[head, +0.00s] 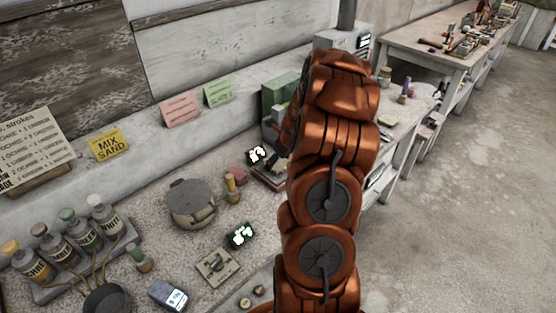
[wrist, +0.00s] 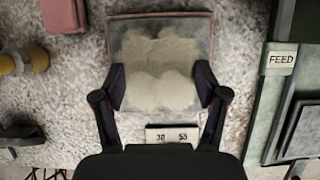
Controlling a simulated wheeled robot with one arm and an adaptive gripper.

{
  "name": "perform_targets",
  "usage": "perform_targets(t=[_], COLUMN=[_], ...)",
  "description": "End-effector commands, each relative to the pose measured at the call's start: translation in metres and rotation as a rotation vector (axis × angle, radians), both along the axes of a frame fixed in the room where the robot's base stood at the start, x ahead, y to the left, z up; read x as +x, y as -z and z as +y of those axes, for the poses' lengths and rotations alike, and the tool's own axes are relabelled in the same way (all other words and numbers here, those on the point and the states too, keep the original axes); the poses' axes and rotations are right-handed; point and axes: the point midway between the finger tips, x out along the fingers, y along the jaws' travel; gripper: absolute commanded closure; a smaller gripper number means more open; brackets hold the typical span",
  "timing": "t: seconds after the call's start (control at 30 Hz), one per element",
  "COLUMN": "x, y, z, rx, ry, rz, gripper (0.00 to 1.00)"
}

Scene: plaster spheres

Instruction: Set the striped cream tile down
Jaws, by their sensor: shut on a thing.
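In the wrist view, my gripper (wrist: 162,88) has its two dark fingers on either side of a pale cream piece (wrist: 160,62), which I take for the striped cream tile. Its stripes are not clear; its surface looks mottled and rounded. The fingers are shut on it. The piece shows over a shallow tray with a greyish-pink rim (wrist: 160,16); I cannot tell whether it touches the tray. Part of a low dark tray (head: 266,180) shows left of my arm.
A small display (wrist: 172,134) is near the tray. A green box (head: 283,92) stands behind; a FEED label (wrist: 282,60) is at right in the wrist view.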

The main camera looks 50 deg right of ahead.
Motion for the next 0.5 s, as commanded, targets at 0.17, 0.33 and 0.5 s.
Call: perform_targets(t=[0.17,0.33,0.5], x=[0.0001,0.0001,0.0001], y=[0.0028,0.0055,0.0082], z=[0.0001,0.0001,0.0002], rx=[0.000,0.000,0.001], ry=[0.000,-0.001,0.000], rz=[0.000,0.000,0.000], gripper=[0.72,0.72,0.72])
